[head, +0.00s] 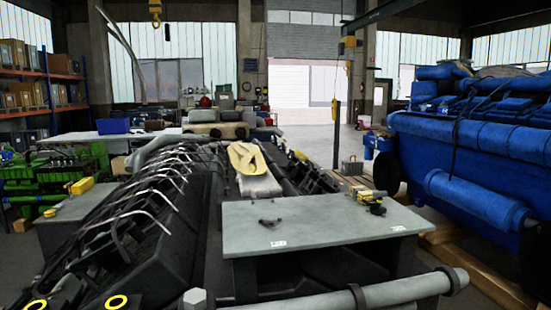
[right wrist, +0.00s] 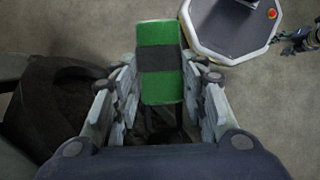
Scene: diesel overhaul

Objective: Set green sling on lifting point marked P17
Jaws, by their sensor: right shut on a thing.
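The green sling (right wrist: 161,92), a green band with a black stripe across it, is between the fingers of my right gripper (right wrist: 160,98) in the right wrist view. The gripper is shut on it, above the grey floor. The sling's lower part is hidden in the gripper. In the head view two white labels (head: 278,243) (head: 398,228) lie on a grey plate (head: 335,215); their text is too small to read. I cannot make out P17. A jointed dark thing (right wrist: 300,40) at the right edge of the wrist view appears to be my left gripper; its jaws are unclear.
A black engine (head: 175,215) with metal pipes fills the head view's middle left. Two yellow rings (head: 36,304) (head: 116,301) show at the bottom left. A small black part (head: 270,223) lies on the plate. A blue engine (head: 465,150) stands right.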

